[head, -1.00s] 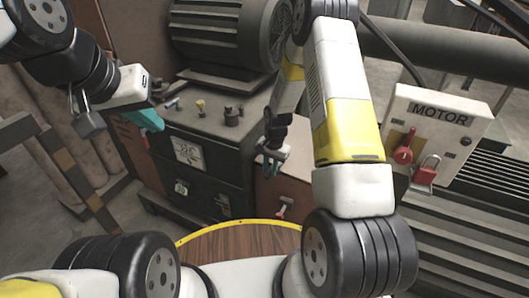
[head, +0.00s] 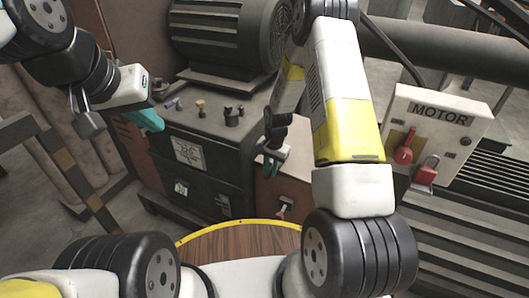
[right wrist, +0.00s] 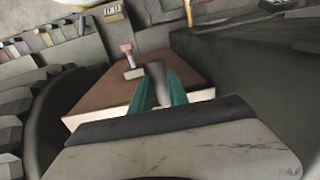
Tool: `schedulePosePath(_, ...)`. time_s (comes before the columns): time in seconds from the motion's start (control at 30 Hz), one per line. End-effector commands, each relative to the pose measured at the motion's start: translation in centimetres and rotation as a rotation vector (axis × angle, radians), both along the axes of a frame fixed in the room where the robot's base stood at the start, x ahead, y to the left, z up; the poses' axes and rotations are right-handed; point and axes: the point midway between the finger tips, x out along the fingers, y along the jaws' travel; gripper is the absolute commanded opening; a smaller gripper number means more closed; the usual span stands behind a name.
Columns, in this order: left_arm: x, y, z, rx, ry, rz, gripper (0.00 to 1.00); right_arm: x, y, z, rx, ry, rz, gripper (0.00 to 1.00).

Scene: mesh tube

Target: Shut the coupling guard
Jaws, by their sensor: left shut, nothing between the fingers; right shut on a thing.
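The brown panel (head: 281,184), which looks like the coupling guard, stands below the big motor in the head view. A small knob with a red end (head: 285,209) is on its front. In the right wrist view the brown panel (right wrist: 105,100) lies just beyond my right gripper (right wrist: 158,85). The teal fingers are shut on a narrow grey piece (right wrist: 157,72) at the panel. Whether that piece belongs to the guard, I cannot tell. My right gripper also shows in the head view (head: 271,164). My left gripper (head: 149,119) is shut and empty, left of the dark cabinet.
A dark cabinet (head: 202,170) with small knobs on top stands between my grippers. A white MOTOR box (head: 437,125) with a red switch and a red padlock is at right. A round wooden top (head: 240,240) is in front.

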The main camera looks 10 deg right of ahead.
Motion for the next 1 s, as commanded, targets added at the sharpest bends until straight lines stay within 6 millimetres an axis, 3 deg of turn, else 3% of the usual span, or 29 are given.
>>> schedulePosePath(0.27, 0.0, 0.0, 0.0, 0.0, 0.0, 0.0, 0.0, 0.0, 0.0, 0.0, 0.0, 0.0, 0.0, 0.0)
schedulePosePath(0.5, 0.0, 0.0, 0.0, 0.0, 0.0, 0.0, 0.0, 0.2, 0.4, -2.2, 0.001, 0.001, 0.0, 0.0)
schedulePosePath(0.77, 0.0, 0.0, 0.0, 0.0, 0.0, 0.0, 0.0, 0.3, 0.5, -2.5, 0.002, -0.003, 0.0, 0.0)
schedulePosePath(0.8, 0.0, 0.0, 0.0, 0.0, 0.0, 0.0, 0.0, 0.3, 0.5, -2.5, 0.002, -0.002, 0.0, 0.27)
schedulePosePath(0.9, 0.0, 0.0, 0.0, 0.0, 0.0, 0.0, 0.0, 0.3, 0.5, -2.5, 0.002, -0.001, 0.0, 0.43)
schedulePosePath(1.0, 0.0, 0.0, 0.0, 0.0, 0.0, 0.0, 0.0, 0.3, 0.5, -2.4, 0.002, -0.001, 0.0, 0.43)
